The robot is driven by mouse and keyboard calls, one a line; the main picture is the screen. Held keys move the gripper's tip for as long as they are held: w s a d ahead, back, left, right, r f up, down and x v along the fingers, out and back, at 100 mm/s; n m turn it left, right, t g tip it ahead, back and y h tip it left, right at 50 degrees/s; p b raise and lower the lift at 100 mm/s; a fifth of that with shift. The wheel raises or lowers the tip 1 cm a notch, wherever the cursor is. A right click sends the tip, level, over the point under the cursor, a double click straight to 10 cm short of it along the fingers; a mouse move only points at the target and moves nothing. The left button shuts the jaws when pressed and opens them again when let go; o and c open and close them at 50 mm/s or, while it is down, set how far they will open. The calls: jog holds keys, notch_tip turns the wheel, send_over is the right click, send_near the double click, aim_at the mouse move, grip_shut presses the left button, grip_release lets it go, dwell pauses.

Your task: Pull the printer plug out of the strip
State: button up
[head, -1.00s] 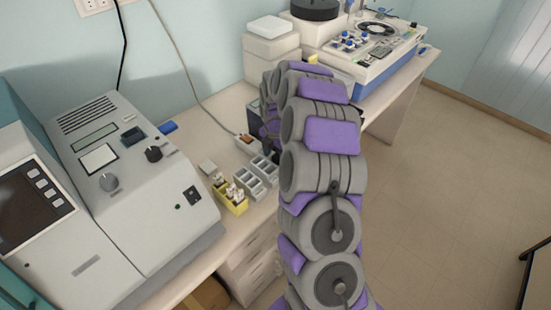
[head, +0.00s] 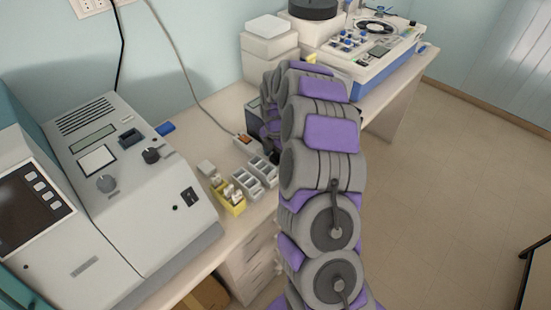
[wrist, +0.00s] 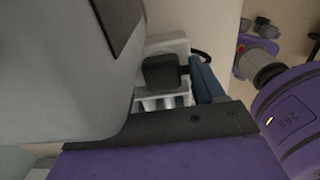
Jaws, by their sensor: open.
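The power strip (head: 241,143), pale with an orange switch, lies on the bench in the head view; its right end is hidden behind my arm. My gripper (head: 271,152) is bent down at the strip's right end and is mostly hidden by my own arm links. In the wrist view, a dark block that looks like the plug (wrist: 161,72) sits against a white body, apparently the strip (wrist: 166,47). The block lies close to my gripper's dark edge. My gripper is open, and I cannot tell whether it touches the plug.
A yellow rack of bottles (head: 230,203) and grey slide trays (head: 262,172) stand just in front of the strip. A large grey machine (head: 125,190) fills the bench's left. A grey cable (head: 180,60) runs down the wall to the strip. A blue-and-white machine (head: 375,60) stands behind.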

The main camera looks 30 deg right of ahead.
aim_at(276, 156)
jog(key=shift+d, duration=0.2)
jog(key=shift+c, duration=1)
jog(key=shift+a, duration=0.35)
jog(key=c, duration=0.8)
grip_shut()
jog(key=shift+d, duration=0.15)
jog(key=shift+r, duration=0.15)
jog(key=shift+r+p, duration=1.3)
jog(key=shift+r, duration=1.6)
